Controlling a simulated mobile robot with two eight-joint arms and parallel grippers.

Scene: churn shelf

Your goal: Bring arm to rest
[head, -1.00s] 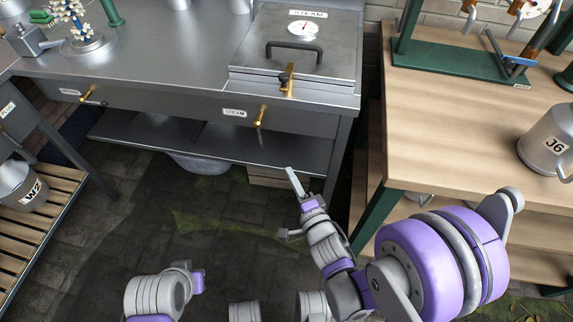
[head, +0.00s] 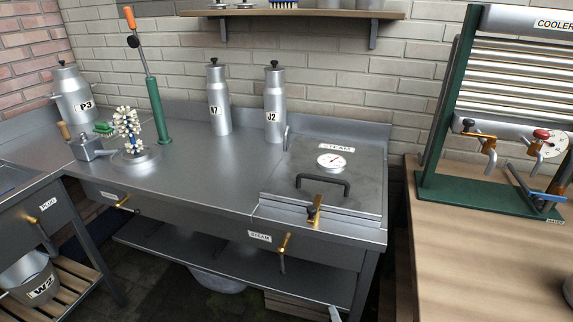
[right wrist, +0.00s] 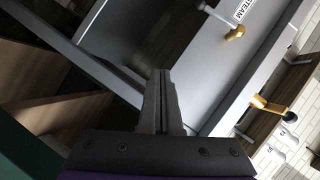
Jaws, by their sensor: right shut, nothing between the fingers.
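My right gripper (head: 335,313) shows only as a pale fingertip at the bottom edge of the head view, in front of the steel bench's lower shelf. In the right wrist view the same gripper (right wrist: 161,100) has its two dark fingers together, with nothing between them. The fingers point toward the bench's front, near the STEAM label and its brass-ended handle (right wrist: 236,33). They look apart from the bench, though the exact gap is hard to tell. The rest of my right arm is below the head view. My left gripper is in neither current view.
The steel bench (head: 200,185) carries the STEAM lid box (head: 340,175), cans N7 (head: 217,100) and J2 (head: 275,105), and a brush stand. A wooden table (head: 470,250) with the COOLER rack (head: 520,80) stands right. Bucket W2 (head: 30,275) sits lower left.

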